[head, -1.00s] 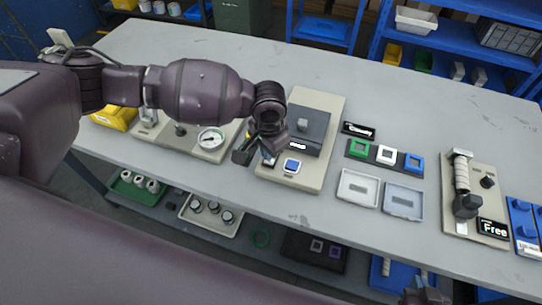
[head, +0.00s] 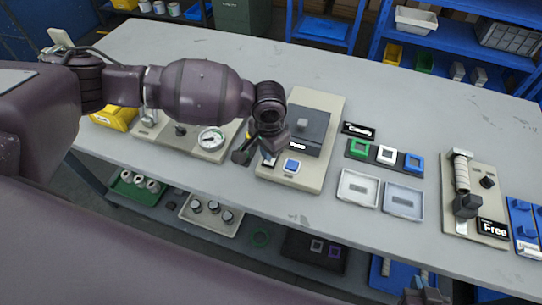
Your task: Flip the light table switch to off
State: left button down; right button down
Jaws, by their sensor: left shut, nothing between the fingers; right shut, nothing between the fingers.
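I cannot read the switch's position. My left gripper (head: 256,155) is shut and empty, low over that corner; contact cannot be told. My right gripper (head: 424,296) is shut and empty at the bottom edge, in front of the table, mostly cut off.
A gauge panel (head: 183,143) stands left of the unit. To the right are a strip of coloured square frames (head: 386,154), two shallow trays (head: 357,188), and a panel with a lever (head: 462,185) labelled "Free". The table's back middle is clear.

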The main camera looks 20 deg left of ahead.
jog(key=shift+w+r, duration=0.1)
dwell(0.3)
pick_arm(q)
jog(key=shift+f, duration=0.2)
pick_arm(e)
jog(key=shift+w+r, duration=0.1)
jog(key=shift+w, duration=0.2)
pick_arm(q)
jog(key=shift+f, duration=0.1)
jog(key=shift+f, duration=0.2)
pick_arm(e)
jog(key=shift+s, duration=0.15)
pick_arm(q)
jog(key=shift+f, duration=0.15)
pick_arm(e)
jog(key=shift+s+f, duration=0.35)
pick_arm(q)
jog(key=shift+f, duration=0.45)
pick_arm(e)
jog(key=shift+w+a+r, duration=0.1)
jog(key=shift+w, duration=0.4)
